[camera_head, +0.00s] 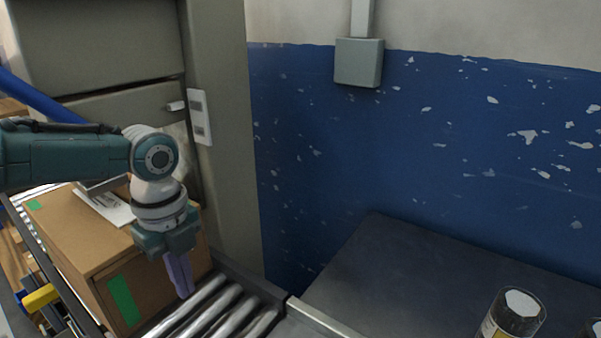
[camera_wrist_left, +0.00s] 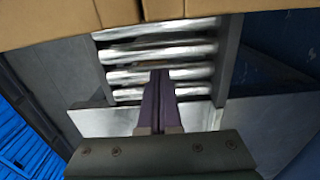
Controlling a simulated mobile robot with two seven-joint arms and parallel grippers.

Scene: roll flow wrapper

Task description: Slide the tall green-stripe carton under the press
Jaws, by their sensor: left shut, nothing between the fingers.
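The brown carton with green patches (camera_head: 75,235) sits on the roller conveyor at the left of the head view. White paper lies on its top. In the left wrist view a carton edge (camera_wrist_left: 60,22) runs across the top. My left gripper (camera_head: 183,292) is shut and empty, fingers pointing down at the carton's right side, over the rollers. I cannot tell whether it touches the carton. In the left wrist view its fingers (camera_wrist_left: 160,80) are together above the rollers. The press itself is not clearly identifiable. My right gripper is not in view.
Bare rollers (camera_head: 222,310) lie right of the carton. A grey cabinet (camera_head: 225,130) stands behind it. A yellow block (camera_head: 41,298) sits by the conveyor's left edge.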

